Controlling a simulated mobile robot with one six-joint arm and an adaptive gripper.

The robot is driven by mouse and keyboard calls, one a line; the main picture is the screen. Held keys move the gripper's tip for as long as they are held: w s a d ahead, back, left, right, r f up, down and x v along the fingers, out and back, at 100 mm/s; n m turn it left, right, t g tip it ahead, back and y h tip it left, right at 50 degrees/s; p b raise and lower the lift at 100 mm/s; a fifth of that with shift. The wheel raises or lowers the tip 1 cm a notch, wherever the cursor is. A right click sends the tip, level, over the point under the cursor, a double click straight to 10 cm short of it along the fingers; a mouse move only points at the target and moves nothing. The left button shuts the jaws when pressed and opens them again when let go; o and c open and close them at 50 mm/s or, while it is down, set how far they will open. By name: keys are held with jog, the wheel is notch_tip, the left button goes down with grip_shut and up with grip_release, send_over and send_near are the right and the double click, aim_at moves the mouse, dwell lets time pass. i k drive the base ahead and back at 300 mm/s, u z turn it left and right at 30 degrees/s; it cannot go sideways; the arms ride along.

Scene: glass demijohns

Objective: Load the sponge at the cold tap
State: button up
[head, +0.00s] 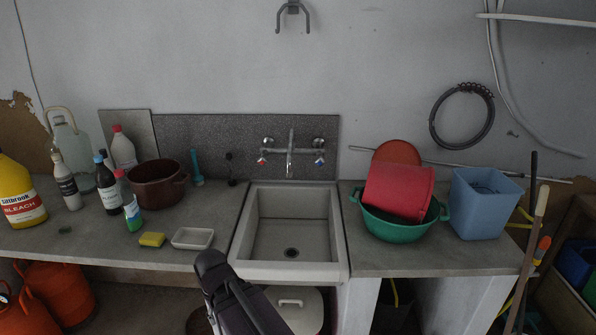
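A yellow sponge with a dark green layer (152,239) lies on the left counter near its front edge, left of a white soap dish (193,238). A wall tap (290,157) stands over the sink (291,225), its spout above the basin. Its right handle has a blue mark (320,161); its left handle has a red mark (262,161). No water stream shows. My dark gripper (210,262) rises from the bottom, in front of the counter edge left of the sink and apart from the sponge in the picture. Its fingers cannot be made out.
Bottles, a yellow bleach jug (19,193), a demijohn (70,150) and a brown pot (158,184) crowd the left counter. A green basin (405,229) with a red tub (398,191) and a blue bucket (484,203) stand right. The sink basin looks empty.

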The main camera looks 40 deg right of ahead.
aim_at(319, 161)
jog(key=z, duration=0.65)
jog(key=i, duration=0.4)
jog(key=z, duration=0.6)
